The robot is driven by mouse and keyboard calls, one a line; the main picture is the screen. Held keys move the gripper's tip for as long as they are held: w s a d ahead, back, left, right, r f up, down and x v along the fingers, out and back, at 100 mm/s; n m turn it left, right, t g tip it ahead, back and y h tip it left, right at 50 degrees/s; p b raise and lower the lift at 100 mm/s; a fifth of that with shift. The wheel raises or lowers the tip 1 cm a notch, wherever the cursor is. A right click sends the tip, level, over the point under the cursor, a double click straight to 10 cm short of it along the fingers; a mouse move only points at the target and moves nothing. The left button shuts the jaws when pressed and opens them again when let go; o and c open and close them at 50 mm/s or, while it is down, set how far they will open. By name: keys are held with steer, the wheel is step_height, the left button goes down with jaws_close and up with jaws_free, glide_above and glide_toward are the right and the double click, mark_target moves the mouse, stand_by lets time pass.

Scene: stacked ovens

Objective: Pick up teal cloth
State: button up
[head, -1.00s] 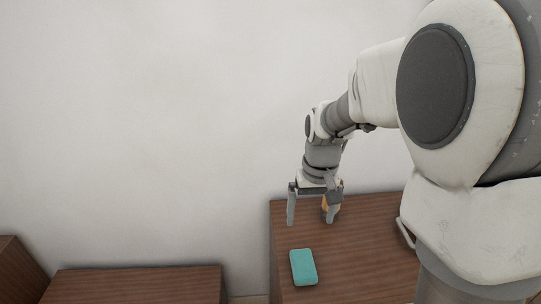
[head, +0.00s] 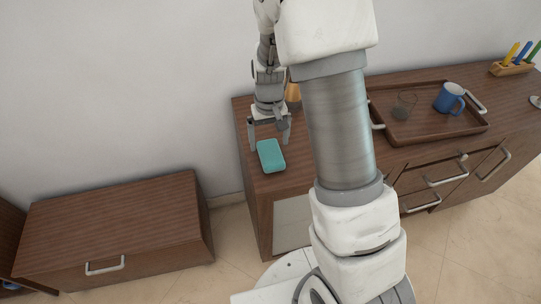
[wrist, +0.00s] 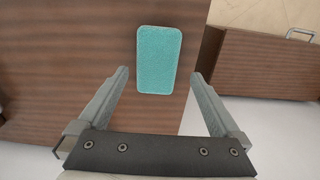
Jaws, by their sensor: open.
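The teal cloth (head: 271,156) is a small rounded rectangular block shape lying flat on the left end of the brown wooden cabinet top. In the wrist view the teal cloth (wrist: 159,60) sits just beyond the fingertips, roughly centred between them. My gripper (head: 270,139) points down near the cloth, at its wall side. In the wrist view my gripper (wrist: 160,77) is open and empty, with a finger on each side and no contact with the cloth visible.
A wooden tray (head: 431,139) holds a blue mug (head: 449,98) and glasses, to the right. An orange object (head: 292,93) stands behind my arm. A pen holder (head: 512,69) is at far right. A lower cabinet (head: 110,220) stands left, across a floor gap.

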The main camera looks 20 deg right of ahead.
mark_target(271, 152)
steer(key=f, duration=0.5)
steer(key=shift+w+d+f+b, duration=0.15)
steer(key=shift+d+f+b, duration=0.05)
steer(key=shift+f+b, duration=0.15)
